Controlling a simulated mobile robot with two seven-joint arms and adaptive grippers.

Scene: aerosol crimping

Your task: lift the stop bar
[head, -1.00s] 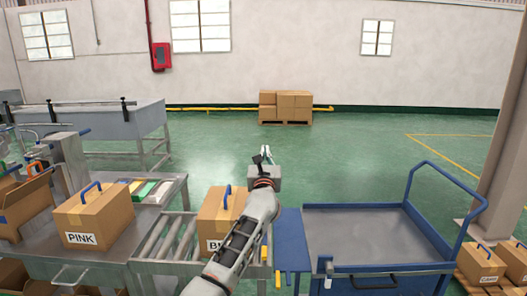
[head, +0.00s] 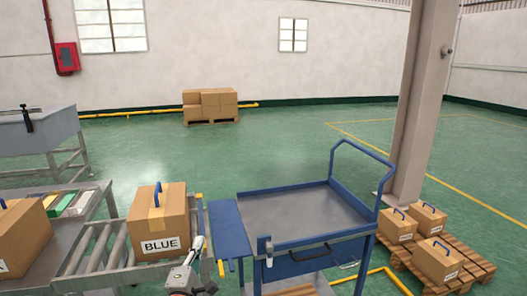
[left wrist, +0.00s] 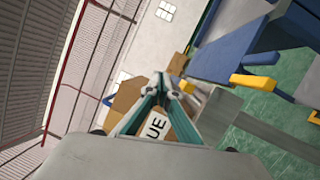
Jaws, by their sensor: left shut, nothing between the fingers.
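At the right end of the roller conveyor, yellow pieces show at the back (head: 199,196) and front (head: 221,268), beside the BLUE box. They seem to belong to the stop bar, but I cannot make out its whole shape. The BLUE box (head: 160,222) stands upright on the rollers. My left gripper (head: 199,243) is shut and empty, in front of the box's right front corner. In the left wrist view the shut fingers (left wrist: 162,86) overlap the box (left wrist: 128,97); contact cannot be told. Yellow ends (left wrist: 253,82) show to their right. My right gripper is not in view.
Another box (head: 22,240) stands at the left. Boxes on a pallet (head: 455,262) are at the right.

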